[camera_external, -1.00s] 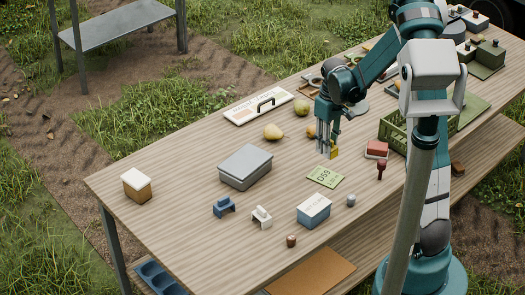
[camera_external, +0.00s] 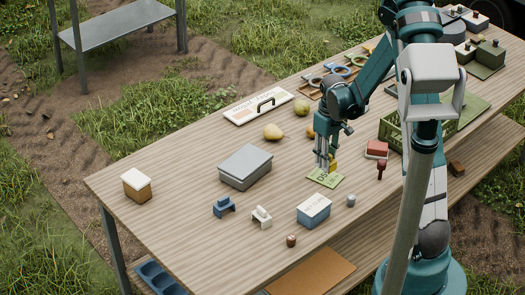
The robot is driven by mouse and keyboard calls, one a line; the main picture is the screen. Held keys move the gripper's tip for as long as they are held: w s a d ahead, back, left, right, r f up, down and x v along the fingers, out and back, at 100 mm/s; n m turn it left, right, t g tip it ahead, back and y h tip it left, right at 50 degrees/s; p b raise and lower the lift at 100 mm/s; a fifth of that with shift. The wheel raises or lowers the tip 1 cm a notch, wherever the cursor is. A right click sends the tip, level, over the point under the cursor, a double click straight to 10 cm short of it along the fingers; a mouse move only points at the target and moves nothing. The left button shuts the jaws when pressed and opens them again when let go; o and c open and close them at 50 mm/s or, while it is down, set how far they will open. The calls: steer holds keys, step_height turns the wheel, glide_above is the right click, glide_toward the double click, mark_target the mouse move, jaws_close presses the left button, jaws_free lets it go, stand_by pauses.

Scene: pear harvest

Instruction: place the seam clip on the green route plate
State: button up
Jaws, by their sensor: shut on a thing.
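The green route plate (camera_external: 318,180) lies flat on the wooden table, with dark lettering partly covered by my gripper. My gripper (camera_external: 327,169) points down just over the plate's far part. It is shut on a small yellow piece, which I take for the seam clip (camera_external: 333,163). The fingers hide part of the clip. I cannot tell whether the clip's underside touches the plate.
A white-and-blue box (camera_external: 314,210) and a small grey piece (camera_external: 351,200) stand in front of the plate. A grey-lidded box (camera_external: 245,167) is to the left. Pears (camera_external: 273,132) lie behind, and a red block (camera_external: 376,150) and green crate (camera_external: 393,134) are to the right.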

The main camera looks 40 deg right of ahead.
mark_target(326, 177)
stand_by(0.3)
steer(key=shift+f+b, duration=0.3)
steer(key=shift+f, duration=1.6)
steer(key=shift+f, duration=0.25)
steer(key=o, duration=0.8)
steer(key=shift+r, duration=0.1)
steer(key=shift+r, duration=0.1)
steer(key=shift+d+r+p, duration=0.1)
steer(key=shift+r+p, duration=0.8)
steer(key=shift+r, duration=5.15)
steer(key=shift+r, duration=0.1)
